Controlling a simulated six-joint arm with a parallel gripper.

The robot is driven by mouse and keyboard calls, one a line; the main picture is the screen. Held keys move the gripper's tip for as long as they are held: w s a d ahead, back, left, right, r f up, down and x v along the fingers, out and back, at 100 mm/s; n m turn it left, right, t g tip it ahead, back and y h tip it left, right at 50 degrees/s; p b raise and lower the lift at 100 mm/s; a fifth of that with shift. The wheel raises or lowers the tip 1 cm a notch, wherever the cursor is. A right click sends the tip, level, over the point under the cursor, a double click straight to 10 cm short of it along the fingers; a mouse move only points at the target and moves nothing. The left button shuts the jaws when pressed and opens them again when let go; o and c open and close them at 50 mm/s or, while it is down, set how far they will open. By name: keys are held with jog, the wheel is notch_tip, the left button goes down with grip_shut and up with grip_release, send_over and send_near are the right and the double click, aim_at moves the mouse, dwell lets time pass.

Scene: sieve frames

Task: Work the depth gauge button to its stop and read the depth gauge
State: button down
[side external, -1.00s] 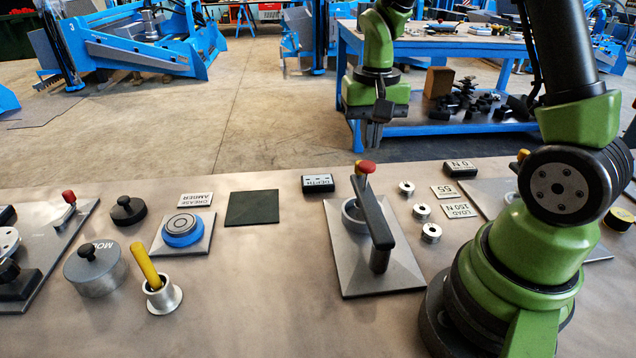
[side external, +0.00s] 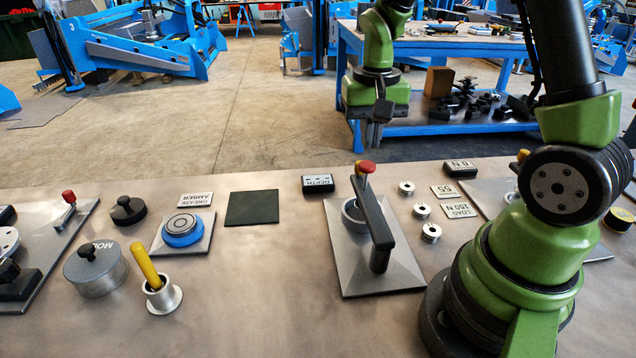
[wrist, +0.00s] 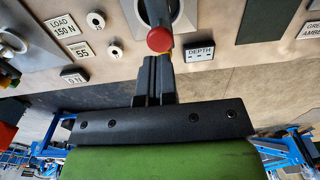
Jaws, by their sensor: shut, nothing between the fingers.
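The depth gauge (side external: 318,183) is a small dark block with a pale DEPTH face on the bench; it also shows in the wrist view (wrist: 199,51). Its face seems to show only dashes. Right of it in the side view is a dark lever (side external: 378,232) with a red knob (side external: 367,167), over a grey ring on a metal plate. The red knob also shows in the wrist view (wrist: 159,39), just beyond my fingertips. My gripper (wrist: 156,60) is shut and empty; in the side view (side external: 374,138) it hangs behind the knob. I cannot tell which part is the gauge's button.
Small metal rings (side external: 421,210) and LOAD tags (side external: 458,210) lie right of the lever plate. Bare bench lies in front.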

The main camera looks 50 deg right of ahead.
aim_at(367, 164)
jog(key=shift+f, duration=1.5)
jog(key=shift+f, duration=0.1)
